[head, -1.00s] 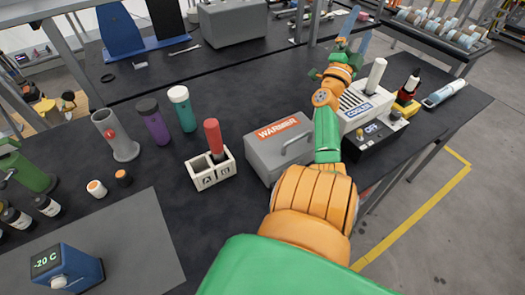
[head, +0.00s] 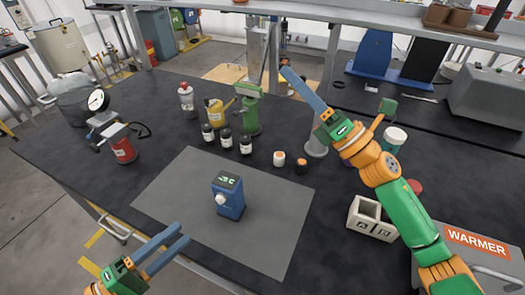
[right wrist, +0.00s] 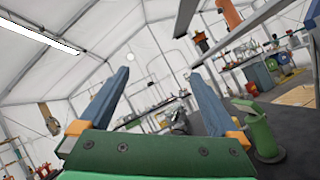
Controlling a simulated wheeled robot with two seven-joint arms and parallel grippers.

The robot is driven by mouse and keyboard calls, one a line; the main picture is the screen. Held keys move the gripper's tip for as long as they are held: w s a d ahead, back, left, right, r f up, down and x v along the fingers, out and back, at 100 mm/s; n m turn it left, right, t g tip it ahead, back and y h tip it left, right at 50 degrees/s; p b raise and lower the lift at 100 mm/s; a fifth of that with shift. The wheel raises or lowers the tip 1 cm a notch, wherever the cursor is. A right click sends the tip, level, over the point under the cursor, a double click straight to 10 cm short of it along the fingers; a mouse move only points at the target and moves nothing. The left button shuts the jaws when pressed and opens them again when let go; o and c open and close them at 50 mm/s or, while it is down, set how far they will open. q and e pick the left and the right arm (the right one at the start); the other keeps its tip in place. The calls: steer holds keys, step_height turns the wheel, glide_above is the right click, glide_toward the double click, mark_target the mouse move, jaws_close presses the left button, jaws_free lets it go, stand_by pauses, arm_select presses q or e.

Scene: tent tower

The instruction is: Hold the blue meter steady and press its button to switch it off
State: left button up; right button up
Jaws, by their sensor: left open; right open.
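The blue meter (head: 236,205) stands upright on a grey mat (head: 165,190) in the head view. Its top display is lit with green characters, and a pale round button (head: 221,199) sticks out of its front. My left gripper (head: 182,236) is open and empty at the lower left, apart from the meter, with its blue fingers pointing up and right towards it. My right gripper (head: 290,76) is raised above the bench behind and right of the meter. In the right wrist view its open fingers (right wrist: 158,73) have nothing between them; the meter does not show there.
Several dark bottles (head: 226,138), a green stand (head: 250,112) and two small capped jars (head: 279,158) stand behind the mat. A red-based gauge device (head: 123,150) is at left. A white A/B holder (head: 371,220) and the warmer (head: 470,250) are at right. The mat around the meter is clear.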

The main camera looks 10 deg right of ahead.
steer(key=s+a+f+n+g+y, duration=0.1)
steer(key=s+a+f+n+g, duration=0.3)
steer(key=a+f+n+g, duration=0.5)
steer(key=n, duration=0.2)
glide_toward(225, 180)
steer(key=x, duration=0.3)
steer(key=shift+h, duration=0.3)
steer(key=x, duration=0.7)
steer(key=shift+s, duration=0.1)
steer(key=shift+d, duration=0.1)
steer(key=shift+c, duration=0.2)
jaws_close()
